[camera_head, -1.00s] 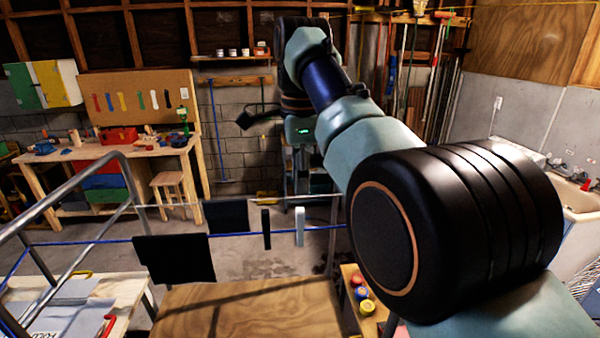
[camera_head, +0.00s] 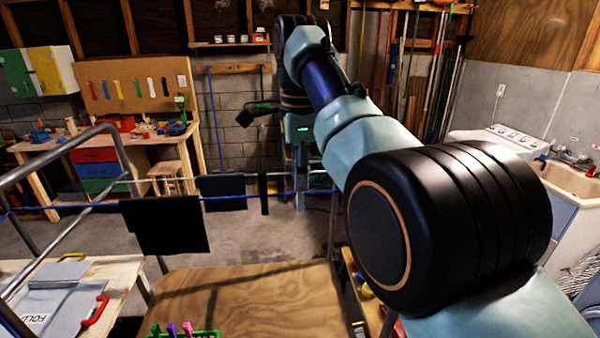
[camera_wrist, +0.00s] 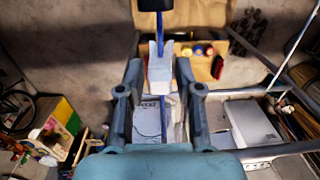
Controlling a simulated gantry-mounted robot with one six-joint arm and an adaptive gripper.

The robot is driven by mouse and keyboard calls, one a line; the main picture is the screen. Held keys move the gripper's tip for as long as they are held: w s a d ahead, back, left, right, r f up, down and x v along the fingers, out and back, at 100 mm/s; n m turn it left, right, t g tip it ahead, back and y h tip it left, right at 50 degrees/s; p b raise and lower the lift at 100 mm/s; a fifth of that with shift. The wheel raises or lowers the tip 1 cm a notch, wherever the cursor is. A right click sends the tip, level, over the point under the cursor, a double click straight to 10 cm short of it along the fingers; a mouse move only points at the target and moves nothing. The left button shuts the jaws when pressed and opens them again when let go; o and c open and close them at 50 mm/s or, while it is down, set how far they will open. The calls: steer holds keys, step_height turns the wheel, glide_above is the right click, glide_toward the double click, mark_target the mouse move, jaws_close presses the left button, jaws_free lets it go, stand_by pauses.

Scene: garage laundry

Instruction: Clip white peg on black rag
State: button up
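The white peg (camera_wrist: 159,70) sits on the blue line, centred between the two fingers of my gripper (camera_wrist: 159,80) in the wrist view. The fingers are spread, with a visible gap on each side of the peg. In the head view the peg (camera_head: 300,201) hangs just below my gripper (camera_head: 299,178). A large black rag (camera_head: 165,226) hangs on the blue line at left. A second black cloth (camera_head: 222,190) hangs behind it, farther right. A narrow black piece (camera_head: 264,196) hangs just left of the peg; whether it is cloth or a peg is unclear.
Metal rack rails (camera_head: 112,140) stand at left. A folding board (camera_head: 60,300) lies at lower left. A sink (camera_head: 575,185) is at right.

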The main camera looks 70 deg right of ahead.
jaws_close()
steer(key=shift+r+p, duration=2.8)
